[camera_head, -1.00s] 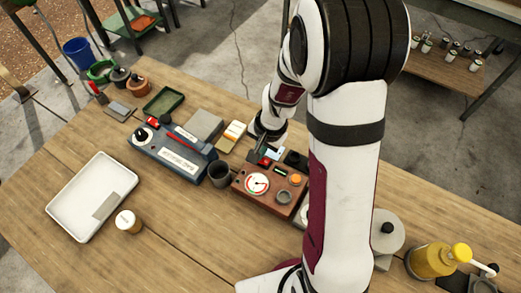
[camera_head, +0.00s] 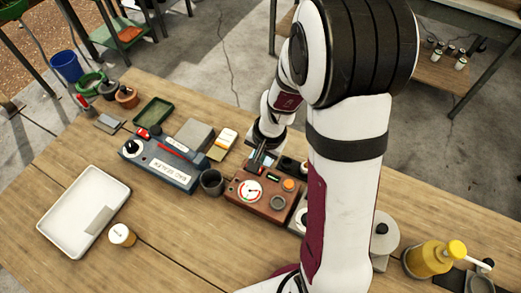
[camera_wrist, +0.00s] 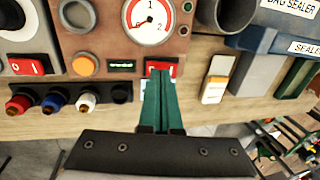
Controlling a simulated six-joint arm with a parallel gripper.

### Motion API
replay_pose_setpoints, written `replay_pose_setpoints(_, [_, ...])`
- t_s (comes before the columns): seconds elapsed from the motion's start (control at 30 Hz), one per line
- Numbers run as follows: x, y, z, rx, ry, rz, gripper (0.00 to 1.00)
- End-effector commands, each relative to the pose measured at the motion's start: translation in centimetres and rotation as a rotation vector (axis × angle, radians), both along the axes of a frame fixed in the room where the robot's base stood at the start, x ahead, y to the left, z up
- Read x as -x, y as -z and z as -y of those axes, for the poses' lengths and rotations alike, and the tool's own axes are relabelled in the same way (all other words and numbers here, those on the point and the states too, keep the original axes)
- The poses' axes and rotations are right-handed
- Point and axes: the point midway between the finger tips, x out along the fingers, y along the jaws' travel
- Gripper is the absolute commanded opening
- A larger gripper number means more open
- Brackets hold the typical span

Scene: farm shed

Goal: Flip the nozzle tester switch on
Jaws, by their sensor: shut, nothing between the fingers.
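A brown box with a round dial gauge stands on the bench in the head view (camera_head: 262,207); it also shows in the wrist view (camera_wrist: 105,40). I read no name on it, but it looks like the nozzle tester. Its red rocker switch (camera_wrist: 160,66) sits below the gauge in the wrist view, beside a small green-lit display (camera_wrist: 121,65). My gripper (camera_wrist: 163,72) is shut and empty, its green fingertips overlapping the switch's lower part. I cannot tell whether they touch it or which way it is tipped. In the head view my gripper (camera_head: 261,166) is at the box's far edge.
A white tray (camera_head: 62,238) lies at left.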

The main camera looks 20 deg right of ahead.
Motion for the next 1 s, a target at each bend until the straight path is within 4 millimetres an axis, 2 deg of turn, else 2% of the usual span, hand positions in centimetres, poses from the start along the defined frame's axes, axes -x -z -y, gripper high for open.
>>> replay_pose_setpoints(0.3, [1.0,-7.5,1.1,0.002,0.002,0.005,0.00])
replay_pose_setpoints(0.5, [1.5,-11.2,1.6,0.001,0.002,0.003,0.00])
replay_pose_setpoints(0.7, [1.8,-12.6,1.8,0.000,0.002,-0.001,0.00])
replay_pose_setpoints(1.0, [1.7,-12.7,1.7,0.001,0.000,-0.001,0.00])
